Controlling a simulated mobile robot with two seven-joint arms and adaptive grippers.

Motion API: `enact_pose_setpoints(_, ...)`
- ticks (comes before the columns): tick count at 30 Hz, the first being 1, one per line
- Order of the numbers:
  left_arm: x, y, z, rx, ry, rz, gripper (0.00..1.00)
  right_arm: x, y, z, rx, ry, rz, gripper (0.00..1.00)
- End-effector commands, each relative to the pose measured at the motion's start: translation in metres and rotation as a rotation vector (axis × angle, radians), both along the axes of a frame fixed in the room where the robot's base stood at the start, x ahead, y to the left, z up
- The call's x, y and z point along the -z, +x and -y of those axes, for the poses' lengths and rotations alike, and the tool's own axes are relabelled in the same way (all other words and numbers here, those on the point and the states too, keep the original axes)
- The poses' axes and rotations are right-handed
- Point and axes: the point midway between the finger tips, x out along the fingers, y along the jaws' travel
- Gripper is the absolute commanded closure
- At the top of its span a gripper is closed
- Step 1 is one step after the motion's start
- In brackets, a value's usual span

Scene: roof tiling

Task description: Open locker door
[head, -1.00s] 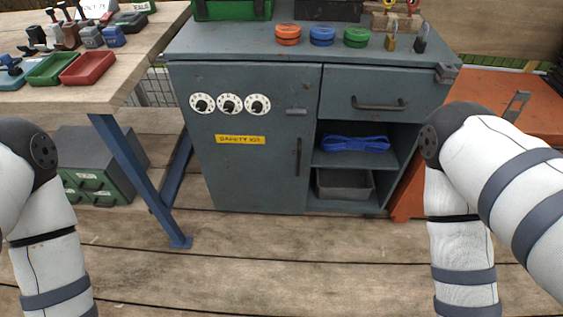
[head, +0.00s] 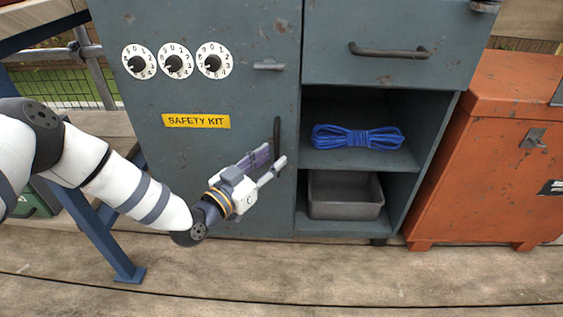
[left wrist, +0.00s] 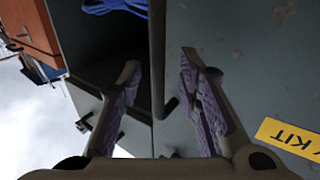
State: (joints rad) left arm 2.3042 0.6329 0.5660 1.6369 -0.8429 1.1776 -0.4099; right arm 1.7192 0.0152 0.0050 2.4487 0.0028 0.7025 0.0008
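The locker door (head: 225,90) is the grey-blue left door of the cabinet, with a yellow SAFETY KIT label (head: 196,121), three white number dials (head: 173,62) and a small latch (head: 268,66). It looks closed. Its dark vertical handle (head: 277,138) is near the door's right edge. My left gripper (head: 272,158) is open at the handle's lower part. In the left wrist view, the handle (left wrist: 157,50) runs between the two purple-padded fingers of the left gripper (left wrist: 160,63), with gaps visible on both sides. My right gripper is out of view.
Right of the door are a drawer (head: 385,40) and open shelves holding a blue rope (head: 357,137) and a grey bin (head: 345,196). An orange chest (head: 485,150) stands to the right. A blue table leg (head: 105,240) is at the left. The wooden floor in front is clear.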

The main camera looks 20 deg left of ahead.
Motion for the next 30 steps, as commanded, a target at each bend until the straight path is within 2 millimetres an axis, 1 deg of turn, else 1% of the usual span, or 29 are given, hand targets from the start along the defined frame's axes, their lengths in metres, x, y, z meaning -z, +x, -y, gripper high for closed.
enact_pose_setpoints(1,0.005,0.008,0.003,0.000,0.000,-0.002,0.69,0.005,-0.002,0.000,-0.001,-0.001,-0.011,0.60)
enact_pose_setpoints(3,0.004,0.018,0.006,0.000,-0.001,-0.003,0.69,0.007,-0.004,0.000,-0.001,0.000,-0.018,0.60)
enact_pose_setpoints(6,0.002,0.026,0.008,0.000,0.000,-0.002,0.69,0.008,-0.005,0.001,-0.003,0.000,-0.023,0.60)
enact_pose_setpoints(14,0.000,0.028,0.009,0.000,-0.001,-0.003,0.69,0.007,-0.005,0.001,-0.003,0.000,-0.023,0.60)
enact_pose_setpoints(17,0.000,0.028,0.009,0.000,-0.001,-0.003,0.89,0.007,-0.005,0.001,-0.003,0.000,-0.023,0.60)
enact_pose_setpoints(18,0.000,0.028,0.009,0.000,-0.001,-0.003,0.98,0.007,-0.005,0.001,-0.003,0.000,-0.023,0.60)
enact_pose_setpoints(19,0.001,0.027,0.009,0.000,-0.001,-0.003,1.00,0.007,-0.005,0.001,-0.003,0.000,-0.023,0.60)
enact_pose_setpoints(26,0.001,0.027,0.009,0.001,-0.001,-0.004,1.00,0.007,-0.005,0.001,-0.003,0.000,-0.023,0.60)
enact_pose_setpoints(30,0.000,0.020,0.010,0.018,-0.001,-0.004,1.00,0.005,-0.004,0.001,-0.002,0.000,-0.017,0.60)
